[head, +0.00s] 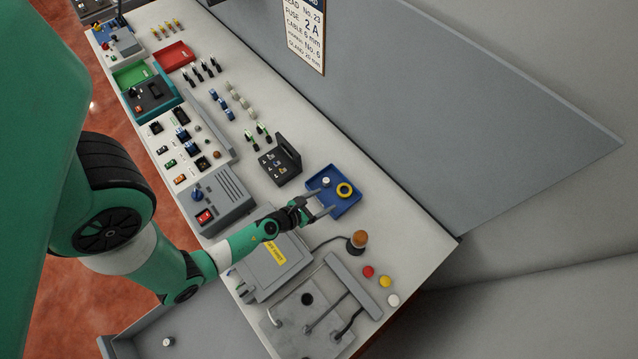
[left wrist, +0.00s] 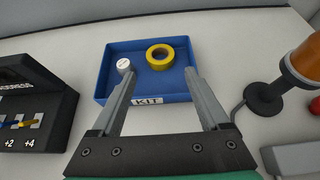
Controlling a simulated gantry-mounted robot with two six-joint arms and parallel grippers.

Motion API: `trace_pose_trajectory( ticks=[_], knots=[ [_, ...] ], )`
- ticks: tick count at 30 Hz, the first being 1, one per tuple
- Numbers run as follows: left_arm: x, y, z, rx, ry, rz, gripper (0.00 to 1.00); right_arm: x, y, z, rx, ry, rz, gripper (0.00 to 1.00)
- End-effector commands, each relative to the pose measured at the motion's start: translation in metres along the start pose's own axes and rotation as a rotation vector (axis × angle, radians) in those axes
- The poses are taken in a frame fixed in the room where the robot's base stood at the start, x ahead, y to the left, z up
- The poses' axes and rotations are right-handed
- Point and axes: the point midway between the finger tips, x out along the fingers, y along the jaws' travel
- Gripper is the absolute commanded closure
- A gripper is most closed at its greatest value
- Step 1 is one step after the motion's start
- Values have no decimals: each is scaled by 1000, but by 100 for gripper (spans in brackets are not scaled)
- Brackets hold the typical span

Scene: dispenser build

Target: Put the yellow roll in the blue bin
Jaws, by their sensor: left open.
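The yellow roll (head: 344,190) lies inside the blue bin (head: 350,205), near its right side. It also shows in the left wrist view (left wrist: 160,56), lying flat on the floor of the blue bin (left wrist: 122,95), which has a KIT label on its front wall. My left gripper (head: 320,203) is open and empty at the near edge of the bin. In the left wrist view its fingers (left wrist: 163,78) reach over the front wall, apart from both rolls. My right gripper is not in view.
A black box with sockets (head: 281,160) stands left of the bin. An orange lamp on a black base (head: 358,240) stands to the right. Red, yellow and white round pieces (head: 385,281) lie beyond it. A grey wall rises behind the bench.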

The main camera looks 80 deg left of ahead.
Motion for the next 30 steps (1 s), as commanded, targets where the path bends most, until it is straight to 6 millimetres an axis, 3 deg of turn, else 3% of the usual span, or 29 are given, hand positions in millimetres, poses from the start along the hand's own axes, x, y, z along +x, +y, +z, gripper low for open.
trace_pose_trajectory(
  ticks=[4,16,19,20,23,26,27,29,30],
  knots=[
    [-15,0,0,1,0,1,21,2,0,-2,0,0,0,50],
    [-16,0,0,0,-2,0,21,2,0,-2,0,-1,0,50],
    [-10,0,18,-36,-42,2,21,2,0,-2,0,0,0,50],
    [-6,1,31,-62,-70,4,21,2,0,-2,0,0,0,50],
    [11,1,104,-226,-228,-3,21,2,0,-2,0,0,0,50],
    [18,-4,214,-517,-455,-66,21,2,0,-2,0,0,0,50],
    [15,-9,264,-664,-548,-118,21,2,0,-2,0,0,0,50],
    [3,-17,335,-907,-670,-227,21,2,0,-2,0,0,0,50],
    [-9,-25,381,-1086,-733,-324,21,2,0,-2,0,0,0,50]
  ],
)
